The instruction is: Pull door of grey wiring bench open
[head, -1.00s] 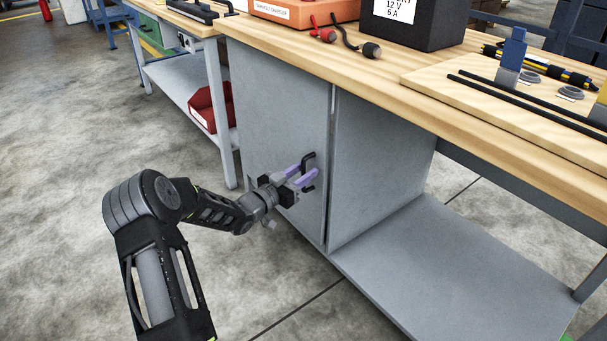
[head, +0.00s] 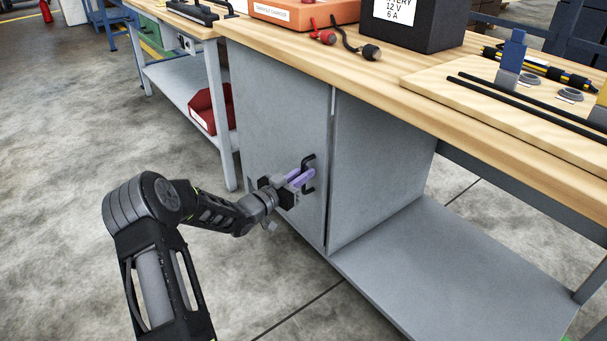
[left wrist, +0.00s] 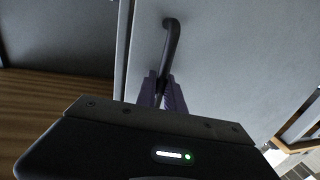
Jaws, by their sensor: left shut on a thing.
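The grey wiring bench's door (head: 275,125) is a flat grey panel below the wooden top, and it looks closed. A black bar handle (head: 309,174) stands upright near the door's right edge. My left gripper (head: 306,175) has purple fingers and is shut on the handle's bar. In the left wrist view the handle (left wrist: 172,45) runs down between the purple fingers (left wrist: 164,92), which hide its lower part. The door panel (left wrist: 225,50) fills much of that view. My right gripper is not in view.
The wooden benchtop (head: 400,95) overhangs the door. On it are a black battery box (head: 415,25), an orange charger (head: 300,12) and cable clamps. A lower grey shelf (head: 460,265) lies to the right. A red bin (head: 210,110) sits on the neighbouring bench.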

